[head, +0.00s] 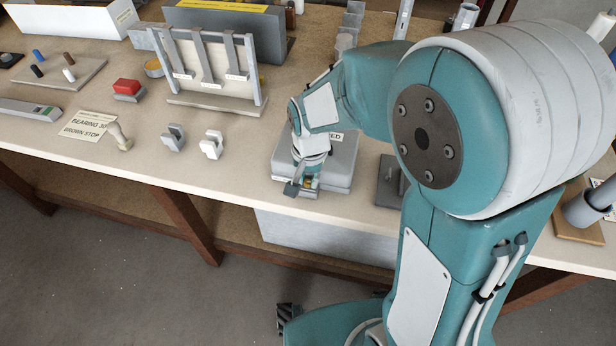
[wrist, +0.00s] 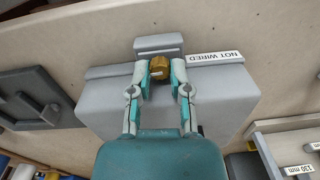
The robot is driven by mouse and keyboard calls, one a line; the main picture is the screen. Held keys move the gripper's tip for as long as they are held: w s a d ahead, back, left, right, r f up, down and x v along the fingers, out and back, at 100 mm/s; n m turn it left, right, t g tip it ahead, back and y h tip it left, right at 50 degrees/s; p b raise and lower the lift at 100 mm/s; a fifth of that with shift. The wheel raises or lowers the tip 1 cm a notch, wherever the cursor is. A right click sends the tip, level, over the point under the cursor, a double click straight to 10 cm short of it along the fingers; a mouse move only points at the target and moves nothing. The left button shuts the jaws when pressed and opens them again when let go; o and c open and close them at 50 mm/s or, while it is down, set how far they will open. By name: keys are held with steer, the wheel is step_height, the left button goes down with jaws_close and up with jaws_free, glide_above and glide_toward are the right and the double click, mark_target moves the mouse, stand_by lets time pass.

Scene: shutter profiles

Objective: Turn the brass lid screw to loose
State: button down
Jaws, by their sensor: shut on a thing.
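The brass lid screw (wrist: 159,68) shows in the wrist view between my fingertips, on the front edge of a grey box (wrist: 225,95) with a "NOT WIRED" label. My gripper (wrist: 160,74) is shut on the screw, one finger on each side. In the head view my gripper (head: 305,182) is at the front of the grey box (head: 340,165), and a small bit of the brass screw (head: 308,182) shows by the fingers. A pale mark shows on the screw's face. My arm hides part of the box in the head view.
A dark grey plate with a handle (head: 390,180) lies right of the box. Two small clips, one grey (head: 173,138) and one white (head: 212,145), stand to the left. A rack with hanging strips (head: 210,65) is behind them. The table's front edge is close to the box.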

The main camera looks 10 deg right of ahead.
steer(key=shift+n, duration=2.9)
steer(key=c, duration=0.6)
jaws_free()
steer(key=shift+a, duration=0.1)
